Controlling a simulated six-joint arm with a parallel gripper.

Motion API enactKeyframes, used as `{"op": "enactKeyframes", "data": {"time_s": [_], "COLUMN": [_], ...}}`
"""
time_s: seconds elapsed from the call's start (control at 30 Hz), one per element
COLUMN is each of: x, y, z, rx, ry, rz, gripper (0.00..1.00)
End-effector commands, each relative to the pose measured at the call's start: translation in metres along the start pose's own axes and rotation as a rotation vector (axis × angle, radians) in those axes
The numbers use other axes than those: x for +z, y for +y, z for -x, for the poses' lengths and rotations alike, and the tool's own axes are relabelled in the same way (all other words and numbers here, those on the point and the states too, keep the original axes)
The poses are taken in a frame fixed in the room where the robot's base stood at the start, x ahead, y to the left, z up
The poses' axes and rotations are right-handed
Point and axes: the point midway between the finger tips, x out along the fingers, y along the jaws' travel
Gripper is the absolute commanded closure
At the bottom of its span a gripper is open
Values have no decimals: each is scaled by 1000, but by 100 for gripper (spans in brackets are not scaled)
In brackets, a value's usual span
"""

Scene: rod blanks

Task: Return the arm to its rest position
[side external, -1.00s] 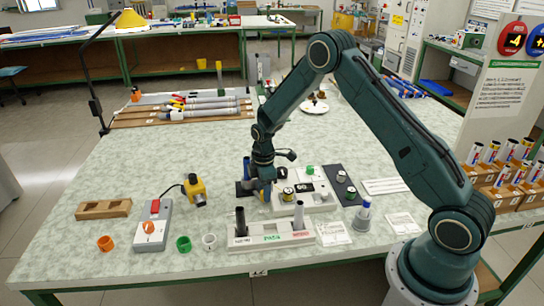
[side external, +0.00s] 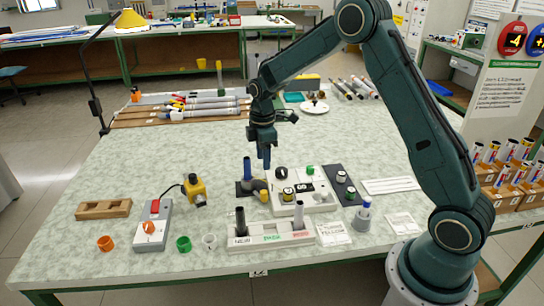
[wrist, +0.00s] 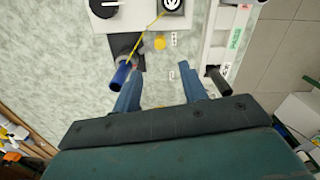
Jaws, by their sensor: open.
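My gripper (side external: 265,158) is raised above the workbench, pointing down, with nothing between its fingers. In the wrist view my gripper (wrist: 165,92) shows two blue-green fingers spread apart. Below it in the side view, a blue rod (side external: 247,170) stands upright on a dark pad (side external: 240,190). The blue rod also shows in the wrist view (wrist: 122,73), left of the fingers. A dark rod (side external: 240,220) and a grey rod (side external: 298,214) stand in the white labelled holder (side external: 270,239). The dark rod also shows in the wrist view (wrist: 217,80), right of the fingers.
A white fixture (side external: 318,200) with dark knobs stands beside the pad. A yellow device (side external: 195,190), a switch box (side external: 152,228) and small rings (side external: 183,243) lie to the left. Rod racks stand at the right edge. The bench's left middle (side external: 160,155) is clear.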

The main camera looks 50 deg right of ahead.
Motion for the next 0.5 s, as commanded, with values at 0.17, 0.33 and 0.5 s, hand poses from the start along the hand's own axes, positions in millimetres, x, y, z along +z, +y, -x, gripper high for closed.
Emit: {"op": "enactKeyframes", "data": {"time_s": [0.17, 0.33, 0.5], "x": [0, 0, -1], "y": [0, 0, -5], "z": [0, 1, 13], "rx": [0, 1, 13], "ry": [0, 0, 6], "rz": [0, -2, -23], "gripper": [57, 57, 57]}}
